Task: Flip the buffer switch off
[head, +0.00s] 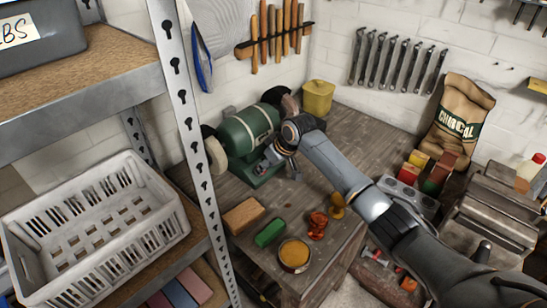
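The green bench buffer (235,137) stands at the back of the wooden workbench, with a pale wheel at its left end and a darker wheel at its right end. My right arm comes in from the lower right, and my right gripper (279,160) is at the front right of the buffer, close to its base. The gripper is small and dark here, so I cannot tell whether its fingers are open or shut, or whether they touch the buffer. I cannot make out the switch; the gripper covers part of the base. My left gripper is not in view.
On the workbench (345,130) lie a wooden block (243,215), a green block (270,232), an open round tin (294,255) and small orange-red pieces (317,224). A yellow container (317,97) stands behind. A metal shelf post (195,140) rises at the left.

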